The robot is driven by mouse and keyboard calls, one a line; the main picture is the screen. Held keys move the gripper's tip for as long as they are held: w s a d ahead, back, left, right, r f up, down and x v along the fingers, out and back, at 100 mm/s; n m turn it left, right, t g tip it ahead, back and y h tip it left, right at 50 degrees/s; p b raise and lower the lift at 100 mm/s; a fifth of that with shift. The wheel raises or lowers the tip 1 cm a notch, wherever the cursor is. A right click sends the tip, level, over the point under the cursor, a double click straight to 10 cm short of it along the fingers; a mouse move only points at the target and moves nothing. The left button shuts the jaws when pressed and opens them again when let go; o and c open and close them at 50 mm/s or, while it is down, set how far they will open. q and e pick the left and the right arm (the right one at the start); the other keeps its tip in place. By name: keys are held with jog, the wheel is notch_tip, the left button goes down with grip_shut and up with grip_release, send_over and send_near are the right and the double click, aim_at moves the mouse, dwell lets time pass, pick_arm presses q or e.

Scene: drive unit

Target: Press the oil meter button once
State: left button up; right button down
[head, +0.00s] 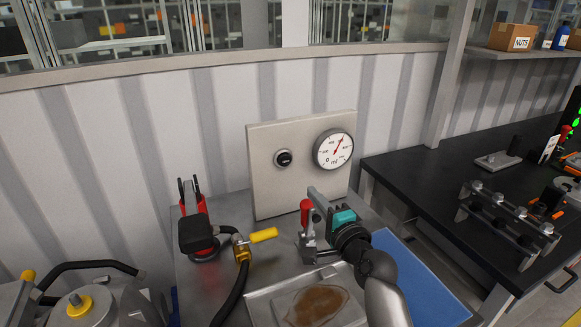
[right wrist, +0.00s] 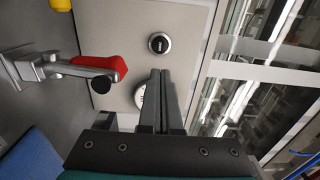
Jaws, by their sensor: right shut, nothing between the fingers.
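The button (head: 283,158) is black and round with a pale ring, on an upright beige panel (head: 263,189). To its right on the panel is a round white meter (head: 333,149) with a red needle. My right gripper (head: 313,191) is shut and empty, in front of and below the panel's button and meter, apart from the button. In the right wrist view the button (right wrist: 159,43) shows just beyond the closed fingertips (right wrist: 161,73). The fingers partly hide the meter (right wrist: 138,96) there. My left gripper is not in view.
A red-handled clamp (head: 306,213) stands close to my right gripper. A yellow-handled valve (head: 263,235) with a black hose and a red-and-black tool (head: 195,229) are left of it. A metal tray (head: 260,308) with a brown stain lies in front. A black workbench (head: 420,171) stands at right.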

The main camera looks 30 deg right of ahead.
send_near(286, 161)
jog(key=w+b, duration=0.1)
jog(key=w, duration=0.4)
jog(key=shift+w+d+b, duration=0.1)
jog(key=shift+d+b, duration=0.1)
jog(key=shift+b, duration=0.15)
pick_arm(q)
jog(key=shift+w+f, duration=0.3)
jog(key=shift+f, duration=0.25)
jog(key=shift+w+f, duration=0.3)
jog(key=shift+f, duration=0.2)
pick_arm(e)
jog(key=shift+w, duration=0.85)
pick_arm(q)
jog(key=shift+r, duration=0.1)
